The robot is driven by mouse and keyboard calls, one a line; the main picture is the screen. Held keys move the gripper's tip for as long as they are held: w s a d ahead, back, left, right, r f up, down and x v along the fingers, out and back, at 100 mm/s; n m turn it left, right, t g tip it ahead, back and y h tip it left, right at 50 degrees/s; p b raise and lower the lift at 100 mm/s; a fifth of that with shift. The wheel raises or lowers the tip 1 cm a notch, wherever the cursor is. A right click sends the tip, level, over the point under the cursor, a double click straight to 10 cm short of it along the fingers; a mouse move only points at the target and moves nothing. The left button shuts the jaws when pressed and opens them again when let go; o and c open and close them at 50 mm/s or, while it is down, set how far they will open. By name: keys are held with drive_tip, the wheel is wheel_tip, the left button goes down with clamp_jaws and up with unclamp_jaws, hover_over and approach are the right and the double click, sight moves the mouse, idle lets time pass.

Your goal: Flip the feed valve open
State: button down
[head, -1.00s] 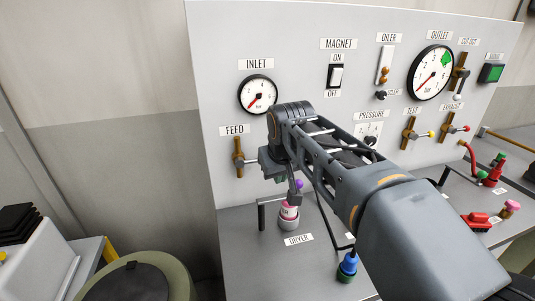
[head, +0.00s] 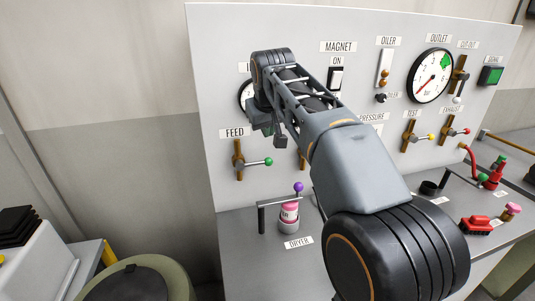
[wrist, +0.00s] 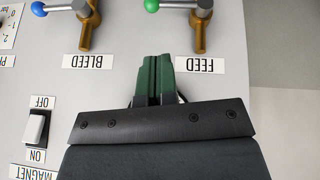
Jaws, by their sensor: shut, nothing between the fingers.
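The feed valve (head: 238,160) is a brass body on the upright panel under the FEED label. Its lever is horizontal and points right, ending in a green knob (head: 268,161). The wrist view is upside down and shows the feed valve (wrist: 200,30) with its green knob (wrist: 151,5) at the top edge. My gripper (head: 280,141) is in front of the panel, above and slightly right of the green knob, apart from it. In the wrist view my gripper (wrist: 153,58) has its green fingers together, with nothing between them.
The magnet switch (head: 336,78) is above right.

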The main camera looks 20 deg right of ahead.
sight(267, 160)
drive_tip(key=x, duration=1.2)
drive_tip(key=shift+d+f, duration=0.1)
drive_tip(key=shift+d, duration=0.15)
drive_tip(key=shift+x, duration=0.85)
drive_tip(key=shift+w+d+f+y+p, duration=0.15)
drive_tip(key=shift+y+p, duration=0.15)
drive_tip(key=shift+p, duration=0.15)
